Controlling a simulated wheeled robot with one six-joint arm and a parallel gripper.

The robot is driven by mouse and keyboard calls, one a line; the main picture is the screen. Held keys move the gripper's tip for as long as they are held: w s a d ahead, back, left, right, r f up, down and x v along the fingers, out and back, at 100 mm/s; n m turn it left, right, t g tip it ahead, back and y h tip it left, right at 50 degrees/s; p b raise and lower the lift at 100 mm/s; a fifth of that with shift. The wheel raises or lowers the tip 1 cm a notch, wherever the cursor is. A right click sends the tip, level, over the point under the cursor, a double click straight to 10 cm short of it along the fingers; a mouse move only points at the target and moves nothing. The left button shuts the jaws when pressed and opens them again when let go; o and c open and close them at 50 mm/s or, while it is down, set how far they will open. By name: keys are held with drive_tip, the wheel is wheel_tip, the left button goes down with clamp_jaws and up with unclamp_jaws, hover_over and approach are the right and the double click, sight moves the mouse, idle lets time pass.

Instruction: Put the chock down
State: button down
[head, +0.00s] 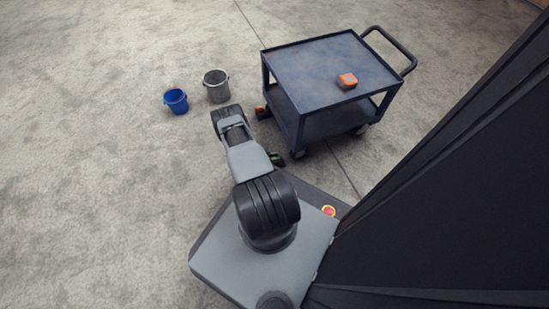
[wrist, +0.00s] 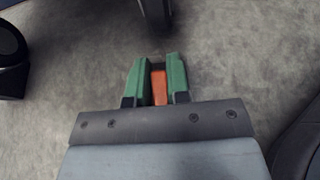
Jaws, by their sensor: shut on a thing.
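My gripper (wrist: 158,80) has two green fingers shut on an orange chock (wrist: 159,88) in the wrist view. Concrete floor shows behind the chock; I cannot tell how high above it the chock is. In the head view my gripper (head: 277,158) shows as a bit of green beside my arm, near the cart's front corner, and the held chock is hidden. A second orange-and-dark block (head: 347,81) sits on top of the cart (head: 310,55). Another small orange piece (head: 261,112) shows low at the cart's left side, partly hidden.
A grey bucket (head: 216,86) and a blue bucket (head: 176,101) stand on the floor left of the cart. A dark upright part (wrist: 156,18) is just beyond the fingertips in the wrist view. The floor at the left is clear.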

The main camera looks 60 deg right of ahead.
drive_tip(key=c, duration=1.1)
unclamp_jaws()
drive_tip(key=shift+r, duration=0.15)
drive_tip(key=p+v, duration=0.3)
drive_tip(key=v, duration=0.9)
drive_tip(key=w+a+r+m+t+y, duration=0.1)
drive_tip(key=w+a+r+m+y, duration=0.2)
drive_tip(key=r, duration=0.6)
drive_tip(key=w+a+r+m+t, duration=0.15)
drive_tip(key=w+r, duration=0.25)
drive_tip(key=r, duration=0.5)
drive_tip(key=w+a+r+m+y, duration=0.2)
drive_tip(key=w+a+r, duration=0.15)
drive_tip(key=r, duration=0.55)
drive_tip(key=s+a+r+m+t+y, duration=0.2)
drive_tip(key=s+a+r+t+y, duration=0.1)
drive_tip(key=a+r, duration=0.5)
drive_tip(key=s+a+r+m+t+y, duration=0.2)
drive_tip(key=s+a+r+t, duration=0.3)
drive_tip(key=r, duration=0.9)
drive_tip(key=s+a+y, duration=0.1)
drive_tip(key=s+a, duration=0.1)
drive_tip(key=a, duration=0.1)
drive_tip(key=shift+s+a, duration=0.25)
